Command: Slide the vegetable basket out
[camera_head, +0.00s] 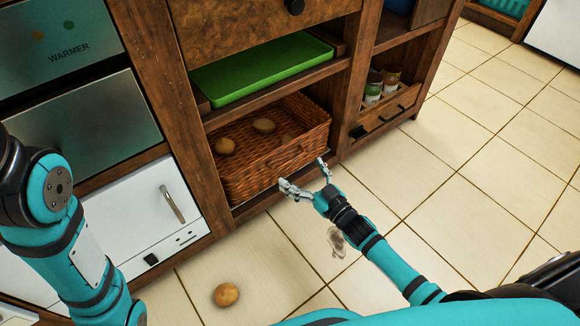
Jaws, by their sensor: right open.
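The vegetable basket (250,177) is a brown wicker basket on the lowest shelf of the wooden unit, with potatoes in it. I cannot tell whether a finger touches the wicker. My left arm (62,225) comes in at the left edge, but its gripper is outside the picture.
A green board (262,69) lies on the shelf above the basket. Cans (374,88) stand in a compartment to the right. A white drawer front (150,215) stands left of the basket. The floor to the right is clear.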

